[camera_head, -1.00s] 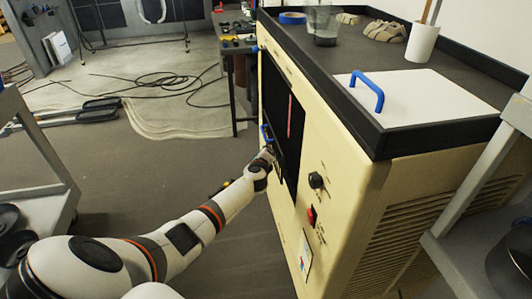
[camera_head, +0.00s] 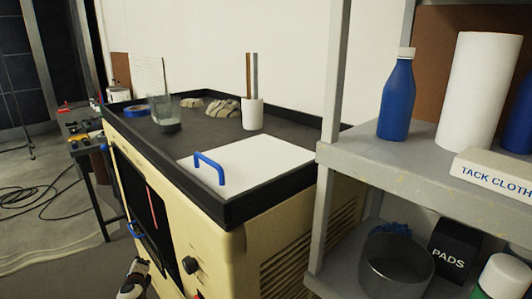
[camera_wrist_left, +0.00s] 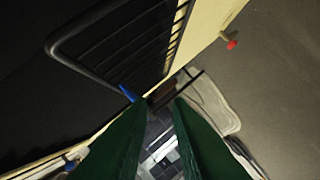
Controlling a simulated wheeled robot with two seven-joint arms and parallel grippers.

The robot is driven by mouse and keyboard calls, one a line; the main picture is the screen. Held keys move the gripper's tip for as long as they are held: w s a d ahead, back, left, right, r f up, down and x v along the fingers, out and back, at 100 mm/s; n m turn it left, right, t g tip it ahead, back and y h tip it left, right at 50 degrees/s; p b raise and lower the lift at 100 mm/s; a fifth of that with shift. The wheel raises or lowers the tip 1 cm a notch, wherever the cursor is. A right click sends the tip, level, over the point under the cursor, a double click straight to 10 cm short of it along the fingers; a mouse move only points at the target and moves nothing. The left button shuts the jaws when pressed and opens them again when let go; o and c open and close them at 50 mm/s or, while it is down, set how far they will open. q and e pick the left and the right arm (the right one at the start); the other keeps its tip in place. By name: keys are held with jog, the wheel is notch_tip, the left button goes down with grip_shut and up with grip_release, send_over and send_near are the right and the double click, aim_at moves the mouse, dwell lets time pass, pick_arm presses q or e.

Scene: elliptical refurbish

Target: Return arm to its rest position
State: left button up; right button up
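My left arm's wrist end (camera_head: 135,280) shows at the bottom left in the head view, beside the front of the cream cabinet (camera_head: 225,262). Its fingers cannot be made out there. In the left wrist view, the two green fingers of my left gripper (camera_wrist_left: 163,103) stand apart with nothing seen between them. A blue handle (camera_wrist_left: 128,92) lies just beyond the left fingertip, apart from it as far as I can tell. A dark panel with a black wire-like frame (camera_wrist_left: 90,55) fills the left of that view. My right gripper is in neither view.
The cabinet top holds a white panel with a blue handle (camera_head: 210,165), a clear beaker (camera_head: 165,112) and a white cup (camera_head: 252,114). A grey shelf (camera_head: 425,148) with a blue bottle (camera_head: 396,98) stands at right. A workbench (camera_head: 85,130) and floor cables (camera_head: 45,200) are at left.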

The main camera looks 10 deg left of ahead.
pick_arm(q)
jog(key=s+d+f+n+g+h, duration=0.2)
jog(key=s+d+f+n+g, duration=0.25)
jog(key=s+d+f, duration=0.65)
jog(key=s+d+f+n+g+h, duration=0.3)
jog(key=s+d+f+n, duration=0.25)
jog(key=s+f, duration=1.2)
jog(key=s+d+f+n+g+h, duration=0.1)
jog(key=s+d+f+n, duration=0.15)
jog(key=s, duration=0.45)
jog(key=s+d+f+n+g+h, duration=0.1)
jog(key=s+d+f+n, duration=0.1)
jog(key=s+d, duration=0.35)
jog(key=s+d+f+n+g+h, duration=0.1)
jog(key=s+d+f+n+g, duration=0.1)
jog(key=s, duration=0.6)
jog(key=s+a+r+p, duration=0.1)
jog(key=s+r+p, duration=0.6)
jog(key=p, duration=0.6)
jog(key=s, duration=0.2)
jog(key=shift+s+a, duration=0.25)
jog(key=shift+s, duration=0.1)
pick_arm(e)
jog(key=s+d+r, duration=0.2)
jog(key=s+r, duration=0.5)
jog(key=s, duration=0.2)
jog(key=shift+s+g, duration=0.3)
